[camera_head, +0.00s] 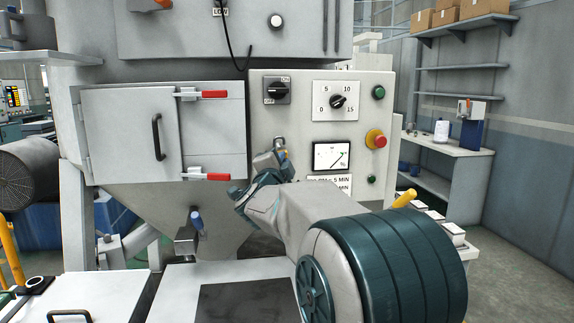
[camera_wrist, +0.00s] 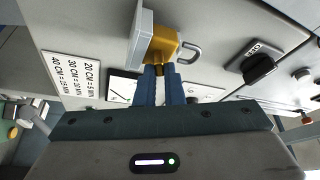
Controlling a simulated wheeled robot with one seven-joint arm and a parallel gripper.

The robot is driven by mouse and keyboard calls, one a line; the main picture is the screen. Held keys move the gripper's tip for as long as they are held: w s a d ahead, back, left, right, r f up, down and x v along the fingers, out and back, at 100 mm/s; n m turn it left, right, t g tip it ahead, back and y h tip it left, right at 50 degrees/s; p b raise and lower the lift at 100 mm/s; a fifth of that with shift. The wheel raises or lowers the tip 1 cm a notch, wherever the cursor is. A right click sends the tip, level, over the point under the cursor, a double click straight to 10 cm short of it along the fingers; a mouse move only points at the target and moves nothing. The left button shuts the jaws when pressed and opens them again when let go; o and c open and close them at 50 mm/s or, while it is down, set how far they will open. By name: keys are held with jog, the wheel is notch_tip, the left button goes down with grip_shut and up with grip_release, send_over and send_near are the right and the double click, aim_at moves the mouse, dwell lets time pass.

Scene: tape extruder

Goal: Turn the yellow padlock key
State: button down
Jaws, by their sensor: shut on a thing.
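The yellow padlock (camera_wrist: 163,45) shows in the wrist view with a grey cover on one side and its open-looking grey shackle (camera_wrist: 192,52) to the right. My gripper (camera_wrist: 160,72) has its two blue fingers close together at the padlock's yellow underside. It is shut on the small key, which is mostly hidden between the fingertips. In the head view my gripper (camera_head: 284,155) reaches the control panel just below the hasp (camera_head: 279,142); the padlock is largely hidden there.
The panel holds an on/off switch (camera_head: 276,90), a timer dial (camera_head: 337,101), a red emergency button (camera_head: 376,139) and a gauge (camera_head: 331,156) close to my gripper. A cabinet door with red latches (camera_head: 120,138) is to the left.

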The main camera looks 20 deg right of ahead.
jog(key=shift+m, duration=0.6)
jog(key=c, duration=1.5)
grip_release()
